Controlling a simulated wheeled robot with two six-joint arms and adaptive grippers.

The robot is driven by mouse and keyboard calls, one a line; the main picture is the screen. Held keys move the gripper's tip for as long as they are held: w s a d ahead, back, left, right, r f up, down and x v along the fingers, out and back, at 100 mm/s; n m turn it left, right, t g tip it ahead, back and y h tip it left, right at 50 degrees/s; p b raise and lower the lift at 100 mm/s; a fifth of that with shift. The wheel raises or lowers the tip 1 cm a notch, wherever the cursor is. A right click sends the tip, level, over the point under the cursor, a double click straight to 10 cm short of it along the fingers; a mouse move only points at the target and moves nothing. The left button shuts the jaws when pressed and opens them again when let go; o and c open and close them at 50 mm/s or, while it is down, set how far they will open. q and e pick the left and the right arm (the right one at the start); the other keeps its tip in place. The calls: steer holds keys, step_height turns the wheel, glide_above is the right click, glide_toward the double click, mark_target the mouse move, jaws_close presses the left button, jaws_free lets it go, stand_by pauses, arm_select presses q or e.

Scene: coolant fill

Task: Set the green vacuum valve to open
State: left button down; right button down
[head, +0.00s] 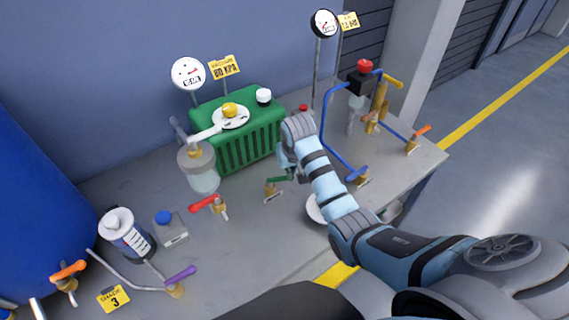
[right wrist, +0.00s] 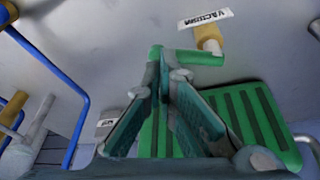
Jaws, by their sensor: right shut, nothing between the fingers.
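The green vacuum valve (head: 275,183) stands on the grey bench, a brass body with a green lever pointing right in the head view. In the right wrist view its green lever (right wrist: 196,58) reaches left from the brass body (right wrist: 208,36), beside a white label reading VACUUM (right wrist: 205,18). My right gripper (head: 289,174) is shut and empty, at the lever's free end. In the right wrist view its fingertips (right wrist: 165,68) overlap the lever's end; I cannot tell whether they touch it. My left gripper is not in view.
A green ribbed box (head: 250,150) stands behind the valve. A red-handled valve (head: 205,204) and a clear jar (head: 201,176) are left of it. Blue piping (head: 326,130) rises to the right. Bare bench (head: 255,235) lies in front.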

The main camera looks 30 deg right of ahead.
steer(key=w+r, duration=0.5)
steer(key=shift+m, duration=0.3)
steer(key=b+x, duration=0.4)
steer(key=x, duration=0.5)
steer(key=shift+w, duration=0.2)
steer(key=shift+s+f, duration=0.1)
steer(key=shift+s, duration=0.05)
steer(key=s+p, duration=0.2)
steer(key=s+a+r+p, duration=0.1)
steer(key=shift+s+p, duration=0.3)
steer(key=shift+p, duration=0.1)
steer(key=shift+w+d+f, duration=0.1)
steer(key=shift+w, duration=0.05)
steer(key=shift+d, duration=0.1)
